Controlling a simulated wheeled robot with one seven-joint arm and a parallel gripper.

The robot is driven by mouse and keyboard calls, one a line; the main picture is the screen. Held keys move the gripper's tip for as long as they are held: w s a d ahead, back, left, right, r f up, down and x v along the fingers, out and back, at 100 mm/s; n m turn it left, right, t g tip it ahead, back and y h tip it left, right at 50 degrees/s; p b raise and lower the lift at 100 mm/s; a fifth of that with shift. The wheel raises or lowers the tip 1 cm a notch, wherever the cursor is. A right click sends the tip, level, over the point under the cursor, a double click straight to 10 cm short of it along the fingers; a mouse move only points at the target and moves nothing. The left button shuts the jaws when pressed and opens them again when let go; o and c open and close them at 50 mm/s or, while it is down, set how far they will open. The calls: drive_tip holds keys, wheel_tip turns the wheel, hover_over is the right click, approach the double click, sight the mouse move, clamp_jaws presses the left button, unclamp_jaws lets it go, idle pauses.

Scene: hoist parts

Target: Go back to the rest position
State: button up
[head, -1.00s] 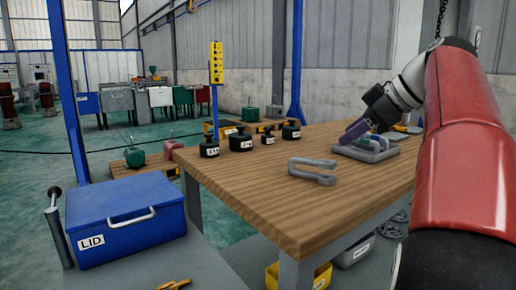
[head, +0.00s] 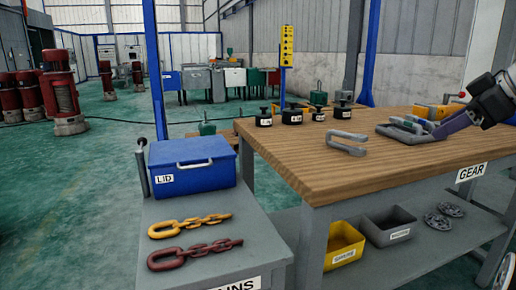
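My gripper (head: 456,123) is at the right edge of the head view, over the far right part of the wooden workbench (head: 290,150). The rest of my arm is mostly out of view at the right.
A grey shackle (head: 345,143) and several black weights (head: 293,115) are on the bench. Left of it, a lower grey table holds a blue lidded box (head: 193,180), a yellow chain (head: 190,226) and a red chain (head: 195,254). Bins (head: 388,226) sit beneath the bench.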

drive_tip(key=s+a+f+m+g+h, duration=0.1)
drive_tip(key=s+a+f+m, duration=0.2)
drive_tip(key=a+f, duration=0.45)
drive_tip(key=s+a+f+m+g+h, duration=0.1)
drive_tip(key=s+a+f+m, duration=0.2)
drive_tip(key=a+f, duration=0.4)
drive_tip(key=s+a+f+m+h, duration=0.1)
drive_tip(key=s+a+f, duration=0.2)
drive_tip(key=s+f, duration=0.2)
drive_tip(key=s+a+f+m+h, duration=0.1)
drive_tip(key=s+a+f+m, duration=0.1)
drive_tip(key=s+f, duration=0.4)
wheel_tip(320, 180, down, 5)
drive_tip(key=shift+s+a+f+g, duration=0.2)
drive_tip(key=shift+s+a+g, duration=0.1)
drive_tip(key=shift+a, duration=0.3)
drive_tip(key=shift+o, duration=0.3)
